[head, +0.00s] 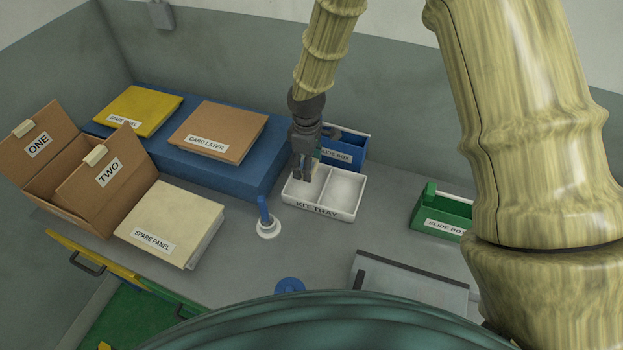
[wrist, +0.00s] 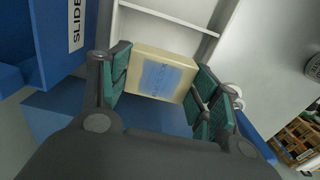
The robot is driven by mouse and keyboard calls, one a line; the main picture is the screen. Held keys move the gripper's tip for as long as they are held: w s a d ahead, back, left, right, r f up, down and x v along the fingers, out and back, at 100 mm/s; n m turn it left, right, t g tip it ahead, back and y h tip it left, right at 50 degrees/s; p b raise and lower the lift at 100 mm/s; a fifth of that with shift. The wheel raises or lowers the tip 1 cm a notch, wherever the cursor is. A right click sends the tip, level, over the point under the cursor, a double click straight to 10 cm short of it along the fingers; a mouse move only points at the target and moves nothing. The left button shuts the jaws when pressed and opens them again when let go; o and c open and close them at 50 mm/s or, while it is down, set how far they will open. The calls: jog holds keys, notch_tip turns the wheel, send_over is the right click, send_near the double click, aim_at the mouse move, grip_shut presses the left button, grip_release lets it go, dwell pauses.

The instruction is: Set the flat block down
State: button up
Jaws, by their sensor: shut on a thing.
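The flat block (wrist: 135,84) is cream with a pale blue patch on its face. In the wrist view it sits between the green pads of my gripper (wrist: 163,84), which is shut on it. In the head view my gripper (head: 304,176) points down at the left compartment of the white kit tray (head: 318,210), and its fingers hide most of the block. The tray's right compartment looks empty. White tray walls (wrist: 170,16) also show beyond the block in the wrist view. I cannot tell whether the block touches the tray floor.
A blue slide box (head: 345,146) stands close behind the tray, and a blue platform (head: 213,167) lies to its left. A white-based blue hook (head: 266,228) stands in front-left. A green slide box (head: 441,213) is at right. Bare table lies between tray and green box.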

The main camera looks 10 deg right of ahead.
aim_at(308, 187)
jog(key=shift+f+p, duration=0.6)
jog(key=shift+f, duration=2.65)
jog(key=shift+f, duration=0.1)
jog(key=o, duration=1.1)
jog(key=shift+c, duration=0.2)
jog(key=shift+r+b, duration=1.35)
jog(key=shift+r, duration=4.8)
